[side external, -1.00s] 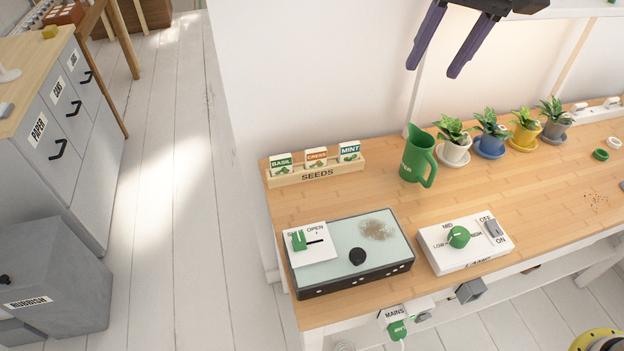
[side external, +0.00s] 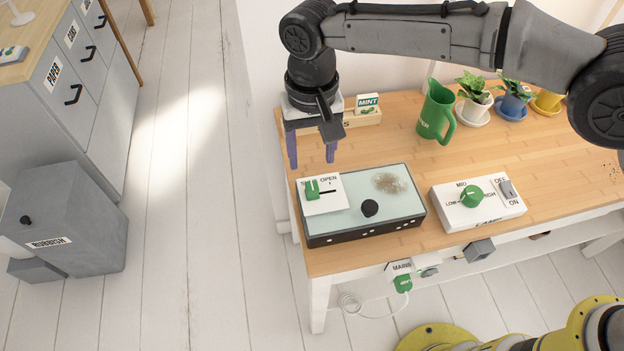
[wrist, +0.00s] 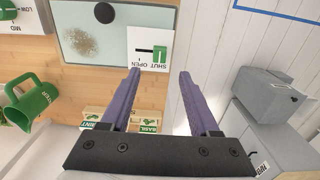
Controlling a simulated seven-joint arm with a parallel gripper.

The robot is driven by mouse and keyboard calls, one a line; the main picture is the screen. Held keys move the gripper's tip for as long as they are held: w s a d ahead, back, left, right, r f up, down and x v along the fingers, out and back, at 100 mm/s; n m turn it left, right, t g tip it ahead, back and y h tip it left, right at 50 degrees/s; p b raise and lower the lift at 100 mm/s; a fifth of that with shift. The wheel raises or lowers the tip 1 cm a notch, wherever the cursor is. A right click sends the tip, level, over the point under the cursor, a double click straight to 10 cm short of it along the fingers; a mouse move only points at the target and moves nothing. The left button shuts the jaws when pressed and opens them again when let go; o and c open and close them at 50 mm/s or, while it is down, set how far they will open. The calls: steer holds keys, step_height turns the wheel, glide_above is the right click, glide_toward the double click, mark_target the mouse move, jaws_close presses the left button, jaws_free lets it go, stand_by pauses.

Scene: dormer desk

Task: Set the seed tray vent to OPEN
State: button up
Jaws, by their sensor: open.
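The seed tray (side external: 408,208) has a pale glassy lid with a black knob and sits at the desk's left front. On its left corner is a white vent plate (side external: 338,204) marked SHUT and OPEN. The plate's green slider (side external: 312,190) stands at the left end of its slot, at the SHUT side. The slider also shows in the wrist view (wrist: 159,54), near the top. My gripper (side external: 311,160) is open and empty, pointing down above and behind the vent plate, apart from the slider. In the wrist view its fingertips (wrist: 160,72) frame the space just below the plate.
A lamp control box (side external: 480,208) with a green dial stands right of the tray. A green jug (side external: 436,110) and potted plants (side external: 474,88) stand behind. The seeds rack (side external: 362,117) is partly hidden behind my gripper.

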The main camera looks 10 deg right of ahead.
mark_target(313, 185)
step_height(313, 185, down, 9)
steer(key=shift+r, duration=0.1)
steer(key=shift+c, duration=0.2)
jaws_close()
stand_by(0.3)
steer(key=shift+d, duration=0.1)
stand_by(1.1)
